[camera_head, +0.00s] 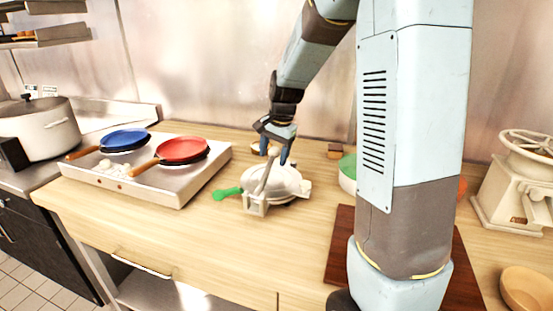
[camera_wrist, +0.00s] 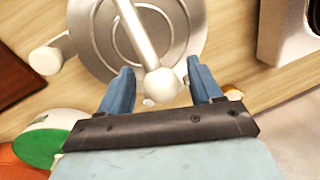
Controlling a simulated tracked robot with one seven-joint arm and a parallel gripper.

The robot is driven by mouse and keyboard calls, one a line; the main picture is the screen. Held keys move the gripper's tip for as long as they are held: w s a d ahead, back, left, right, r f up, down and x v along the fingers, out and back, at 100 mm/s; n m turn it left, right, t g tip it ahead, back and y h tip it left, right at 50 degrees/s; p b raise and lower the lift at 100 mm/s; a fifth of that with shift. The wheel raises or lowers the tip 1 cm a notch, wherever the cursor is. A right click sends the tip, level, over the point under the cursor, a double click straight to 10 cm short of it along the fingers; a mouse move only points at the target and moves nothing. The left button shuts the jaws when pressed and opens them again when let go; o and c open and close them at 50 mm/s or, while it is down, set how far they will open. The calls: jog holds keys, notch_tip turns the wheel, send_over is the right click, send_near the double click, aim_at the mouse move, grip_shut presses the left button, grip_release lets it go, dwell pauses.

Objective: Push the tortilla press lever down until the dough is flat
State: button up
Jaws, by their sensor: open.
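The tortilla press (camera_head: 277,187) is a round, pale metal press on the wooden counter, left of my arm's column in the head view. Its round plate (camera_wrist: 97,38) fills the upper left of the wrist view. The lever (camera_head: 267,172) rises from the press, and its ball end (camera_wrist: 160,84) lies between my fingertips in the wrist view. My gripper (camera_head: 277,147) is open above the press, with blue fingers (camera_wrist: 161,85) on either side of the lever's ball end. I cannot tell whether they touch it. No dough shows; the plate hides the inside of the press.
A green-handled tool (camera_head: 227,193) lies left of the press. A stove (camera_head: 178,188) with blue (camera_head: 125,139) and red (camera_head: 182,150) pans stands farther left. A green-and-white bowl (camera_head: 347,174) is close right. A grinder (camera_head: 520,180) stands far right. The front counter is clear.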

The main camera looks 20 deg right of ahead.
jog(key=shift+w+a+f, duration=0.1)
jog(key=shift+w+f, duration=0.05)
jog(key=shift+f, duration=0.95)
grip_shut()
